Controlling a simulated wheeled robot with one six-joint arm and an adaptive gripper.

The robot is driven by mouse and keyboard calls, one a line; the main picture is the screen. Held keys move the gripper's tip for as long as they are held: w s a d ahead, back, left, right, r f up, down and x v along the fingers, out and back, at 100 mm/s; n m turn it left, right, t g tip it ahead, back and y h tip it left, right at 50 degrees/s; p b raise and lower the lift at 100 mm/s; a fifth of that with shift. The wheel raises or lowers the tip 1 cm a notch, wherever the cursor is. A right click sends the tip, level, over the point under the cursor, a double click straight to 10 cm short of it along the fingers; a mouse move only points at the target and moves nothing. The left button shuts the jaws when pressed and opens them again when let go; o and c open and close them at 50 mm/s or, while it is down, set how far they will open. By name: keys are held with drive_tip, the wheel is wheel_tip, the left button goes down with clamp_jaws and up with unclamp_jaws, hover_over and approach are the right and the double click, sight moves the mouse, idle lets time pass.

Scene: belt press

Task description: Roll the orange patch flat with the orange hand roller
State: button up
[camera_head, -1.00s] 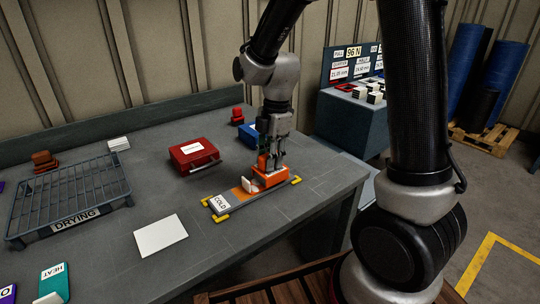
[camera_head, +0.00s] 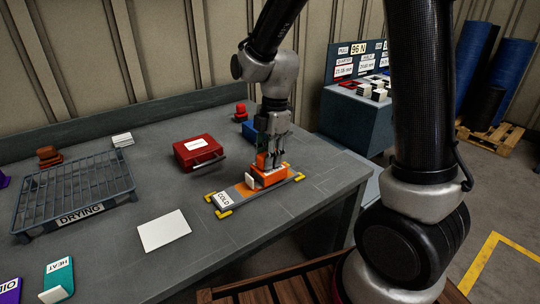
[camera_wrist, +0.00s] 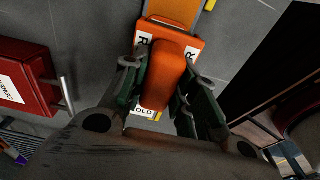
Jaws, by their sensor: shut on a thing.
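My gripper (camera_head: 268,155) is shut on the orange hand roller (camera_head: 270,178), with its fingers on either side of the raised handle. The wrist view shows the orange handle (camera_wrist: 163,80) between the dark green fingers. The roller is over a narrow strip bed with yellow corner brackets (camera_head: 224,212) and a COLD label (camera_head: 222,200) at its near left end. The orange patch (camera_head: 241,190) shows on the bed between the roller and the label. The rest of it is hidden under the roller, and I cannot tell how firmly they touch.
A red case (camera_head: 198,151) lies behind and left of the bed. A white sheet (camera_head: 164,230) lies in front and left. The DRYING rack (camera_head: 72,192) stands at left, and a blue object (camera_head: 252,130) stands behind my gripper. Bare tabletop surrounds the bed.

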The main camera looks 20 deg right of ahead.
drive_tip(key=shift+s+a, duration=0.15)
drive_tip(key=shift+a, duration=0.25)
drive_tip(key=shift+d, duration=0.45)
idle(0.3)
drive_tip(key=shift+w+d, duration=0.15)
drive_tip(key=shift+w, duration=0.1)
idle(2.5)
drive_tip(key=shift+s+a, duration=0.1)
drive_tip(key=shift+a, duration=0.3)
